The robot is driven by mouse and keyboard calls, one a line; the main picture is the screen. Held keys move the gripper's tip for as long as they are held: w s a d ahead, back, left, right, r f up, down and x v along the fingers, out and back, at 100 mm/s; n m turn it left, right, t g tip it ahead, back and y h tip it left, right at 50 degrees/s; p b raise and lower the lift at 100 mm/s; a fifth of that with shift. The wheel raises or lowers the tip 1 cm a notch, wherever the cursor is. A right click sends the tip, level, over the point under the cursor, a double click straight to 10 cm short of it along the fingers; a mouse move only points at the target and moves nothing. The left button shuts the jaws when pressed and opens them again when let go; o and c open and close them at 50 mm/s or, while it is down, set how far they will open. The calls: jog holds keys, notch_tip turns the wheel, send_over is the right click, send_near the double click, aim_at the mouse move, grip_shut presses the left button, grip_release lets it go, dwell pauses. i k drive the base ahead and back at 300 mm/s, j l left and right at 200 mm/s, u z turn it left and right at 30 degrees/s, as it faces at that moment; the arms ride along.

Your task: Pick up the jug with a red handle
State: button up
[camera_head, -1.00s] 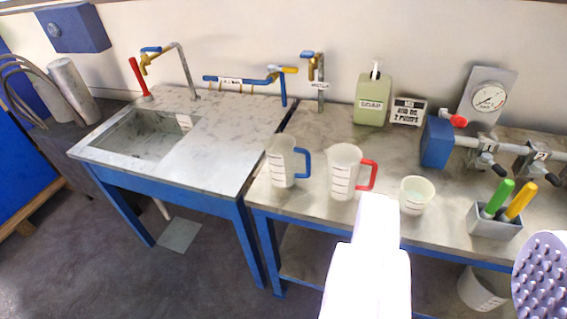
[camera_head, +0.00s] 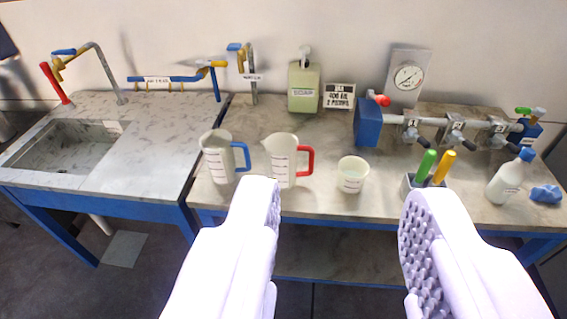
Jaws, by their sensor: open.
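The jug with a red handle (camera_head: 283,162) is a whitish measuring jug with dark graduation marks. It stands upright near the front edge of the workbench, its red handle on the right side. A similar jug with a blue handle (camera_head: 218,160) stands just left of it. My gripper (camera_head: 338,215) is open and empty. Its two pale, studded fingers are spread wide in the lower part of the view, in front of the bench. The left finger's tip appears just below the red-handled jug, with no visible contact.
A white cup (camera_head: 352,175) stands right of the jug, then a grey holder (camera_head: 409,186) with green and yellow handles. A soap bottle (camera_head: 303,88), gauge (camera_head: 408,77) and valve pipe (camera_head: 432,121) are behind.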

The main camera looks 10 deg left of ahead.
aim_at(282, 149)
jog(key=i+j, duration=0.1)
jog(key=i, duration=1.7)
